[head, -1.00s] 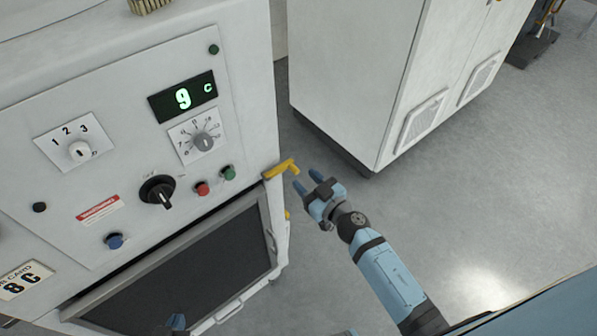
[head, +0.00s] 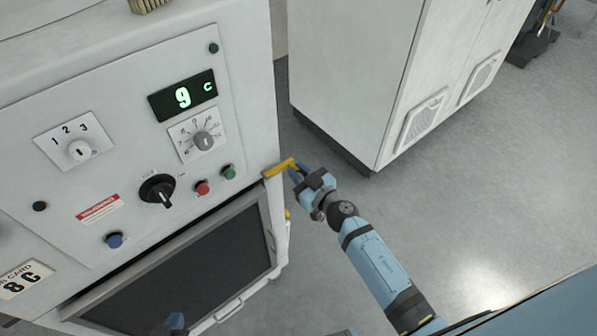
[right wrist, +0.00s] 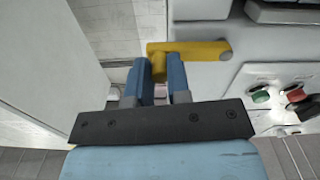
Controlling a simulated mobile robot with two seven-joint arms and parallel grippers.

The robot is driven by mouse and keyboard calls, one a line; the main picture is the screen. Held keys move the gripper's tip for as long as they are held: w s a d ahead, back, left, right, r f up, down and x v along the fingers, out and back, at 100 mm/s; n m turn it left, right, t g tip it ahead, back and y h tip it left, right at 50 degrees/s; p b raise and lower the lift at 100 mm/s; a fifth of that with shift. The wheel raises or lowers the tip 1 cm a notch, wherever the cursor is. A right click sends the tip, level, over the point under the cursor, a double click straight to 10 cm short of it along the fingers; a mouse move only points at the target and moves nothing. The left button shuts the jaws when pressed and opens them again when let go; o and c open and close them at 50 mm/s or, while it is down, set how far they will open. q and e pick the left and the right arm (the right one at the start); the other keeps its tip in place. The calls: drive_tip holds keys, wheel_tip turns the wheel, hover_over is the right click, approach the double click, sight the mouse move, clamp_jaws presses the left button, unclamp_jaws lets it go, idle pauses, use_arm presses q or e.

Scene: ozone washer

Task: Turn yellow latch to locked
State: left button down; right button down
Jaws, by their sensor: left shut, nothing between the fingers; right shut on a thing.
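The yellow latch (head: 279,169) sits at the front corner of the washer, beside the top right of the dark door panel (head: 185,265). It also shows in the right wrist view (right wrist: 195,50), with its bar lying across and a short stem toward me. My right gripper (head: 297,171) is at the outer end of the latch. In the right wrist view my right gripper (right wrist: 160,80) has its blue fingers on both sides of the stem and is shut on it.
The washer's control panel has a black switch (head: 158,191), a red button (head: 203,188) and a green button (head: 228,172) left of the latch. A white cabinet (head: 350,80) stands behind. The grey floor (head: 480,190) at right is clear.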

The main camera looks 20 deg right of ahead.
drive_tip(key=shift+f, duration=0.1)
drive_tip(key=a+f+m+p, duration=0.1)
drive_tip(key=m+p, duration=0.1)
drive_tip(key=m, duration=0.1)
drive_tip(key=a+f+m+p, duration=0.1)
drive_tip(key=f+m+p, duration=0.1)
drive_tip(key=m, duration=0.2)
drive_tip(key=s+a+f+m+p, duration=0.1)
drive_tip(key=f+m+p, duration=0.1)
drive_tip(key=m, duration=0.1)
drive_tip(key=shift+f+m, duration=0.2)
drive_tip(key=shift+m, duration=0.1)
drive_tip(key=m, duration=0.1)
drive_tip(key=a+m, duration=0.1)
drive_tip(key=shift+s+a+f+m, duration=0.1)
drive_tip(key=shift+s+f+m, duration=0.2)
drive_tip(key=shift+f+m, duration=0.1)
drive_tip(key=shift+s+a+f+m, duration=0.2)
drive_tip(key=shift+a+m, duration=0.4)
drive_tip(key=shift+m, duration=0.5)
drive_tip(key=shift+s+a+m, duration=0.25)
drive_tip(key=shift+a+m, duration=0.4)
drive_tip(key=shift+m, duration=0.35)
